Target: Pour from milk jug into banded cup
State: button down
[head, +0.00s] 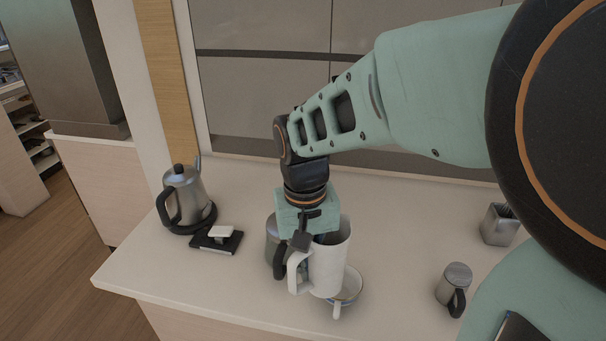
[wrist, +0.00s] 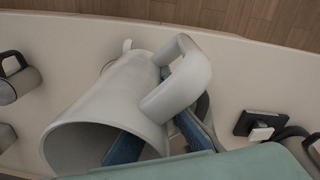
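The milk jug (head: 331,264) is a tall white jug with a thick handle, at the middle of the counter in the head view. In the wrist view the jug (wrist: 118,93) fills the middle, its wide mouth towards the camera; no contents can be made out. My gripper (wrist: 162,140) has its blue fingers on the jug near the handle and appears shut on it. The jug tilts slightly. The banded cup (head: 351,287), white with a blue band, is partly hidden behind the jug's lower right side. Its handle (wrist: 127,45) peeks past the jug in the wrist view.
A metal vessel (head: 272,246) stands close behind my gripper. A kettle (head: 185,195) and a black scale-like item (head: 217,240) are on the left. A metal mug (head: 455,284) and square metal container (head: 500,225) are on the right. The counter's front edge is near.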

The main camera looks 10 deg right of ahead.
jog(key=shift+f+b, duration=0.45)
jog(key=shift+f, duration=0.3)
jog(key=shift+r, duration=0.1)
jog(key=shift+s+a+r+g+y+p, duration=0.45)
jog(key=shift+a+r+g+y+p, duration=0.4)
jog(key=shift+p, duration=0.6)
jog(key=shift+d+f+t, duration=0.15)
jog(key=shift+t, duration=0.1)
jog(key=shift+s+a+r+g+y+p, duration=0.4)
jog(key=shift+a+r+g+y+p, duration=0.25)
jog(key=shift+y, duration=0.4)
